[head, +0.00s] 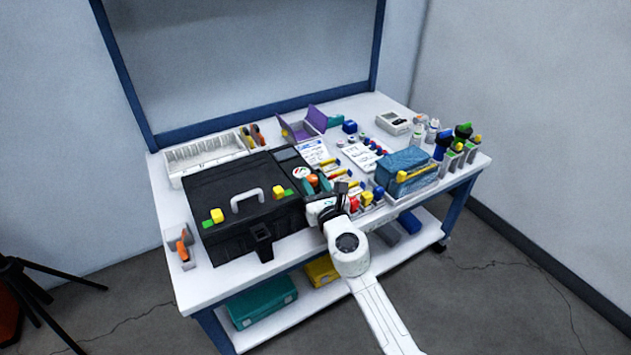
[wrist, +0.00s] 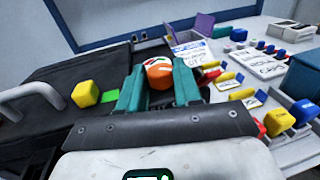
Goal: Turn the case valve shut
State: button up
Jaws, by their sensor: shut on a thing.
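The black case (head: 235,190) lies on the white table with its grey handle (head: 247,197) on the lid. The round orange knob (wrist: 158,71), with white marks on its face, sits at the case's right end and looks like the case valve. It also shows in the head view (head: 313,180). My gripper (wrist: 158,80) has its teal fingers on either side of this knob and is shut on it. The knob's lower part is hidden by my gripper. A yellow knob (wrist: 86,93) beside a green patch (wrist: 107,92) stands on the case, left of my gripper.
Right of the case lie white cards (head: 361,155), several coloured tools and a blue pouch (head: 405,165). A white divided tray (head: 205,155) and a purple folder (head: 304,124) stand behind. The table is crowded near my gripper.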

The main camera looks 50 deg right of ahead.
jog(key=m+g+h+p, duration=0.2)
jog(key=h, duration=0.1)
jog(key=shift+w+a+r, duration=0.2)
jog(key=shift+a, duration=0.15)
jog(key=shift+w+a+f+m+g+h+p, duration=0.1)
jog(key=shift+m+g+h+p, duration=0.3)
jog(key=shift+m+g+h, duration=0.3)
jog(key=shift+w+f+m+g+h+p, duration=0.1)
jog(key=shift+m+g+h+p, duration=0.25)
jog(key=shift+m+g+h, duration=0.3)
jog(key=o, duration=1)
jog(key=shift+o, duration=0.2)
jog(key=shift+s+a, duration=0.1)
jog(key=shift+s, duration=0.05)
jog(key=p+v, duration=0.1)
jog(key=v, duration=0.9)
jog(key=shift+a, duration=0.25)
jog(key=shift+s, duration=0.1)
